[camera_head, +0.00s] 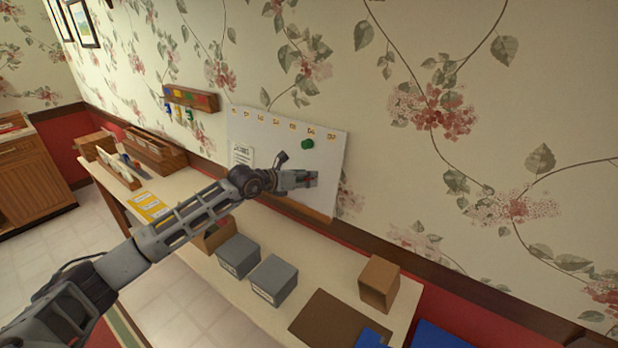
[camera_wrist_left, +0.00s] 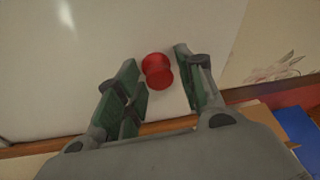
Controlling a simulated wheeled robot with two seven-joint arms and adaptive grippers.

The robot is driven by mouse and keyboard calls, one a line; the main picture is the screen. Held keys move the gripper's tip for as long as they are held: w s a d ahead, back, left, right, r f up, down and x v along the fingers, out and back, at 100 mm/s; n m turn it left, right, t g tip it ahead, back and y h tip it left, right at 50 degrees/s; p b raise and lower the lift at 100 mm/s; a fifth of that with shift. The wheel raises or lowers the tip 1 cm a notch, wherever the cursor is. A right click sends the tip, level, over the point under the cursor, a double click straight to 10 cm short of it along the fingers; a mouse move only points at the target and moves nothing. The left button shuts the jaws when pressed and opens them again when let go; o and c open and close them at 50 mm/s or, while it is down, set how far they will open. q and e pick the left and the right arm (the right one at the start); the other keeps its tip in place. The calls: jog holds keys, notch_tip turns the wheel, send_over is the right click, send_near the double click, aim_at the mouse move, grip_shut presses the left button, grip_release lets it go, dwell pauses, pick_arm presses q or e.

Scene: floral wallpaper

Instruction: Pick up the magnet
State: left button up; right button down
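A red round magnet (camera_wrist_left: 157,71) sits on the whiteboard (camera_wrist_left: 60,75) in the left wrist view, between the two fingers of my left gripper (camera_wrist_left: 158,58). A gap shows on each side of it, so the fingers are open around it. In the head view the left gripper (camera_head: 312,179) is in front of the lower right part of the whiteboard (camera_head: 265,145). The red magnet is mostly hidden there by the fingers. A green magnet (camera_head: 307,143) is on the board just above the gripper. My right gripper is not in view.
A long table (camera_head: 320,265) runs below the board. It carries grey boxes (camera_head: 272,280), a brown box (camera_head: 379,283), a yellow folder (camera_head: 150,207) and wooden trays (camera_head: 155,150). A small key rack (camera_head: 190,98) hangs left of the board. The wall right of the board is clear.

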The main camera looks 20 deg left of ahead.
pick_arm(q)
jog(key=c, duration=0.6)
jog(key=shift+o, duration=0.2)
jog(key=shift+r, duration=0.1)
jog(key=shift+s+r, duration=0.1)
